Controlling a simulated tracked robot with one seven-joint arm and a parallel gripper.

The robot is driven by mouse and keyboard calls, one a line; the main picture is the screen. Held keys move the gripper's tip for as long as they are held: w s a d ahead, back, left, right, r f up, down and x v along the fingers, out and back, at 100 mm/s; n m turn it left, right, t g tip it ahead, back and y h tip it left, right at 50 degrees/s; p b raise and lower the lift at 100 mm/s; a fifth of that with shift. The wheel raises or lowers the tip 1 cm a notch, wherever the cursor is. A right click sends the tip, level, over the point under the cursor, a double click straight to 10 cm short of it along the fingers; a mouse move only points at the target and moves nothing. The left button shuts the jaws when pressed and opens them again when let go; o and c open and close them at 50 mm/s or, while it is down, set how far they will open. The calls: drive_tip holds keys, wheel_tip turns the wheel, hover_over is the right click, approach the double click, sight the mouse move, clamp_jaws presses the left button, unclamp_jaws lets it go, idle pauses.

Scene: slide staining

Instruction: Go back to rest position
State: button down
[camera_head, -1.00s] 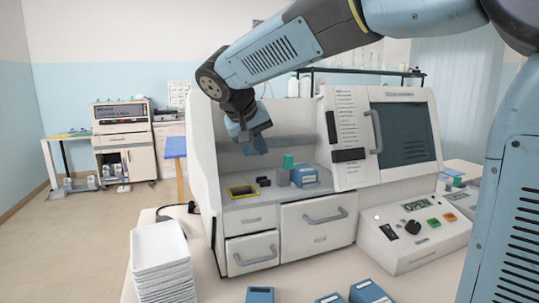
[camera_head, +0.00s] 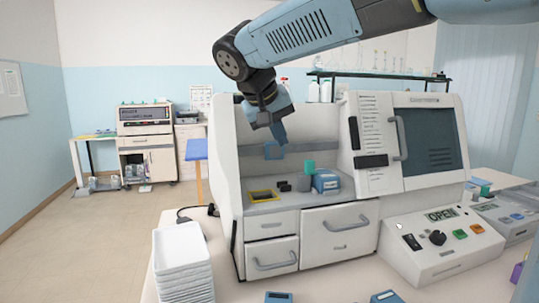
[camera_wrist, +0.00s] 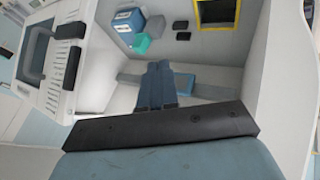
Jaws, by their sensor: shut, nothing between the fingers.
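My gripper (camera_head: 274,150) hangs, tilted, in the open bay of the white staining machine (camera_head: 263,224). It is shut and empty, in the air above the bay's floor. In the wrist view my gripper's blue fingers (camera_wrist: 157,85) lie together, with nothing between them. Behind them in that view are a blue-and-white box (camera_wrist: 128,20), a teal block (camera_wrist: 141,43) and a yellow-rimmed dark basin (camera_wrist: 217,27). A flat blue bar (camera_wrist: 184,83) lies partly hidden behind the fingers. My arm reaches in from the upper right of the head view.
A control panel (camera_head: 445,250) reading OPEN stands at the right. A stack of white trays (camera_head: 180,243) stands in front at the left. Blue boxes (camera_head: 384,297) show at the lower edge. A shelf with bottles (camera_head: 327,90) is behind the machine. The floor at the left is clear.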

drive_tip(key=s+d+f+m+y, duration=0.1)
drive_tip(key=s+d+f+y, duration=0.1)
drive_tip(key=s+d+f, duration=0.5)
drive_tip(key=s+d+f+y, duration=0.2)
drive_tip(key=s+d+f, duration=0.5)
drive_tip(key=s+d, duration=0.5)
drive_tip(key=shift+s+d+f+m, duration=0.15)
drive_tip(key=shift+s+d+m, duration=0.2)
drive_tip(key=shift+d, duration=0.25)
drive_tip(key=shift+w, duration=0.1)
